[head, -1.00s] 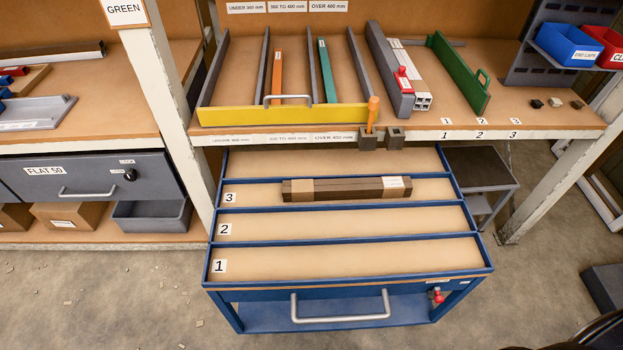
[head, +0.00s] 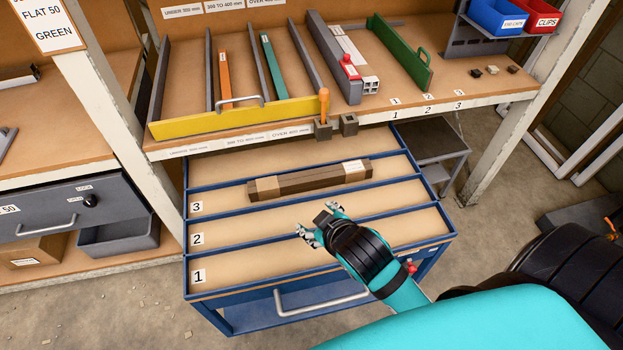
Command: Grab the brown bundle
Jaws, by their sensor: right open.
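My right gripper (head: 318,222) is open and empty. In the picture it shows over the lane marked 2, just below the middle of the bundle and apart from it. My left gripper is not in view.
Low blue dividers separate the lanes. Above stands the bench with a yellow-fronted rack (head: 230,120), a green bracket (head: 400,55) and two small dark blocks at its edge, one holding an orange-handled tool (head: 324,104). A grey side table (head: 432,142) stands right of the cart.

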